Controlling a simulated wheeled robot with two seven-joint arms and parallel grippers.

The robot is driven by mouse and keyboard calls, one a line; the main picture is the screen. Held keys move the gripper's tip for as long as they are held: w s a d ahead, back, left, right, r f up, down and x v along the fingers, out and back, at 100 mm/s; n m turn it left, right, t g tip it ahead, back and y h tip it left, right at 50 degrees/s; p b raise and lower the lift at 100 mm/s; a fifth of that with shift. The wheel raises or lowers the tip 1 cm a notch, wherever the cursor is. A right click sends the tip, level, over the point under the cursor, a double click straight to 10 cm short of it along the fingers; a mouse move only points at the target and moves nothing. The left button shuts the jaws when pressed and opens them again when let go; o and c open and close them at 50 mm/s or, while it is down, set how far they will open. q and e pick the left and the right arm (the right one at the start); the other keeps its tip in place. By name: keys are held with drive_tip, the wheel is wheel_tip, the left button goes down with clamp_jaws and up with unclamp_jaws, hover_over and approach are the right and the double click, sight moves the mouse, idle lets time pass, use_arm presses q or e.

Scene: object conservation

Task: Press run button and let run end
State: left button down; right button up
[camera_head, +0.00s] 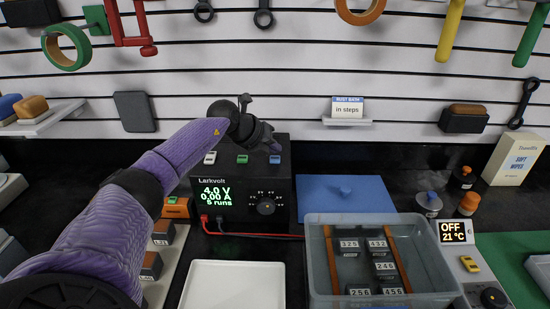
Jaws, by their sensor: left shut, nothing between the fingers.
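A black Larkvolt power supply (244,222) stands at the back of the bench, left of centre. Its green display (214,197) reads 4.0 V, 0.00 A and what looks like 5 runs. A white button (210,157), a green button (242,159) and a blue button (275,159) sit in a row along its top. I cannot read which is the run button. My left gripper (272,145) is shut and empty, just above the blue button; I cannot tell whether it touches. My purple left arm crosses the left side. My right gripper is not in view.
A clear tub (318,265) with several numbered blocks stands front right, before a blue lid (313,199). A white tray (234,285) lies in front of the supply. Red and black leads (260,235) run rightward. A small display (452,232) reads OFF, 21 °C.

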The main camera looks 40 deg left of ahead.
sight(274, 160)
use_arm(q)
drive_tip(key=shift+f, duration=0.1)
drive_tip(key=shift+f, duration=0.35)
drive_tip(key=shift+f, duration=0.4)
idle(0.4)
drive_tip(key=shift+r, duration=0.1)
drive_tip(key=shift+r+p, duration=0.65)
drive_tip(key=shift+r, duration=0.1)
wheel_tip(274, 160, up, 5)
drive_tip(key=p, duration=0.5)
drive_tip(key=shift+r, duration=0.1)
drive_tip(key=shift+d, duration=0.1)
